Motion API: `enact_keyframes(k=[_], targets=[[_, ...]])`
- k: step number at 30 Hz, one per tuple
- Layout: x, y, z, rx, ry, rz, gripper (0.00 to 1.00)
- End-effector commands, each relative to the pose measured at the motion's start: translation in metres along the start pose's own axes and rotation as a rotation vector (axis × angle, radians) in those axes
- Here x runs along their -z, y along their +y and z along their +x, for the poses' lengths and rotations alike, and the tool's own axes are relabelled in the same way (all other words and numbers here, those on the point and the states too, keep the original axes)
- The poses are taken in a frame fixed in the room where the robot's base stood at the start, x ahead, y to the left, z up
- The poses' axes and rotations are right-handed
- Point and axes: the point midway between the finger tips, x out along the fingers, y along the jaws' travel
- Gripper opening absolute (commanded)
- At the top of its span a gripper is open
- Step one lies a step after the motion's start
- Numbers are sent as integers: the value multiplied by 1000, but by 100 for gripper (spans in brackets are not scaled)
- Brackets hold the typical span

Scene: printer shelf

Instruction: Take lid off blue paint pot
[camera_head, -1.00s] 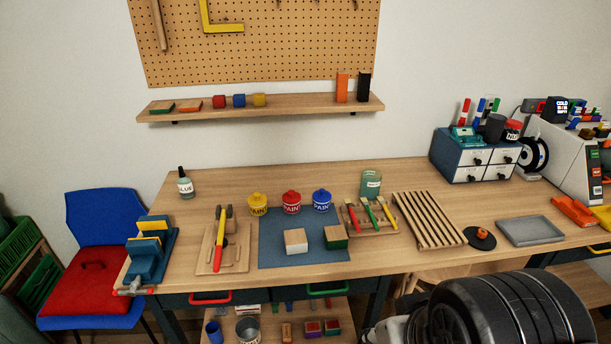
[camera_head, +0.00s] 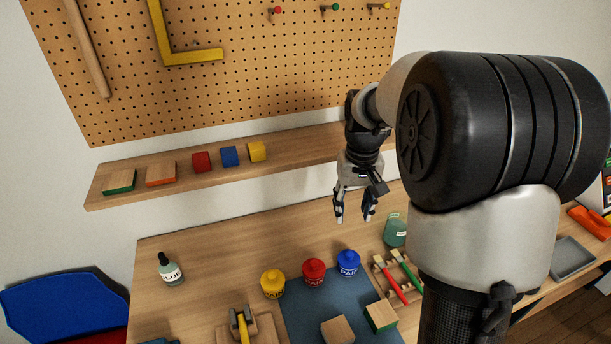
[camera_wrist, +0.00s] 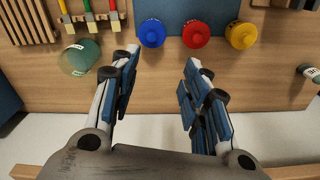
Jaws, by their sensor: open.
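The blue paint pot (camera_head: 348,265) stands upright on the workbench at the right end of a row of three pots, by the back edge of a blue mat. Its blue lid (camera_head: 348,256) is on. In the wrist view the blue lid (camera_wrist: 152,32) shows from above, beyond my fingertips and nearer the left finger. My gripper (camera_head: 354,214) is open and empty, pointing down above and behind the blue pot, apart from it. In the wrist view my gripper (camera_wrist: 160,62) has its two fingers spread wide.
The red pot (camera_head: 313,274) and yellow pot (camera_head: 273,284) stand left of the blue one. A green glass jar (camera_head: 396,229) stands to its right, with brushes (camera_head: 390,279) in front. A wall shelf (camera_head: 290,143) with blocks runs behind my gripper. A glue bottle (camera_head: 170,270) is far left.

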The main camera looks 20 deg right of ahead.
Motion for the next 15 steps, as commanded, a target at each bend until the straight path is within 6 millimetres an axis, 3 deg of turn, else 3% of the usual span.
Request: enact_keyframes(k=[6,15], targets=[[22,16,26,2,-44,25,42],[20,16,84,2,-50,26,42]])
